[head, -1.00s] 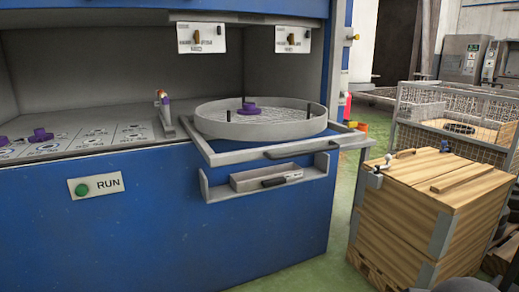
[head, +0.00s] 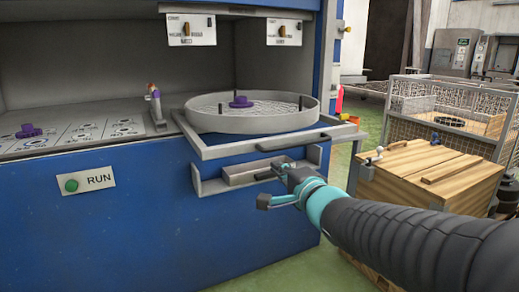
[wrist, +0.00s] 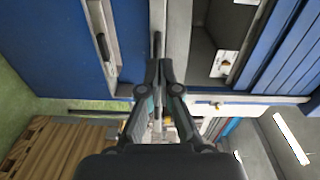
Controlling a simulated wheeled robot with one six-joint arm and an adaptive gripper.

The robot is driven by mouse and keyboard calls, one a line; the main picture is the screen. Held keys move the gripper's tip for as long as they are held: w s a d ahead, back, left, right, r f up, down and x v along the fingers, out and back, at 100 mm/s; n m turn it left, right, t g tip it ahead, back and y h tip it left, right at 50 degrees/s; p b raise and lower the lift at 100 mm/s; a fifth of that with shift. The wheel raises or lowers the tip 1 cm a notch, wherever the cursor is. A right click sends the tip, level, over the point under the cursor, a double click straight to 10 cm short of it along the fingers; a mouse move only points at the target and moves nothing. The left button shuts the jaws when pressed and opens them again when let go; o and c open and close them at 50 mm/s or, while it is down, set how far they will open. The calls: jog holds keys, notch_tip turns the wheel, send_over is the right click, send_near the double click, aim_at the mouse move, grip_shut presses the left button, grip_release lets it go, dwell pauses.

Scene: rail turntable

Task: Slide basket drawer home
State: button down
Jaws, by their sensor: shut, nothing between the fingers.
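The basket drawer is a grey frame (head: 228,151) pulled out past the blue cabinet front, with a dark bar handle (head: 291,142) on its front edge. A round, shallow mesh basket (head: 249,122) sits on it, with a purple knob-like part (head: 240,102) inside. My gripper (head: 273,182) is shut and empty, in front of the cabinet, below and near the drawer's front edge. In the wrist view, my shut fingertips (wrist: 162,66) line up with a dark bar handle (wrist: 157,44); I cannot tell whether they touch it.
A grey lower shelf holds a small long box (head: 245,173) under the drawer. A wooden crate (head: 420,175) stands close on the right, beside my arm. Wire cages (head: 445,105) are behind it. A RUN button panel (head: 84,181) is on the cabinet's left front.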

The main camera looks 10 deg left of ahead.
jog(key=a, duration=0.1)
jog(key=b, duration=0.1)
send_near(246, 144)
jog(key=shift+y, duration=0.3)
jog(key=x, duration=0.7)
jog(key=shift+w+f, duration=0.1)
jog(key=shift+f, duration=0.1)
jog(key=shift+w, duration=0.15)
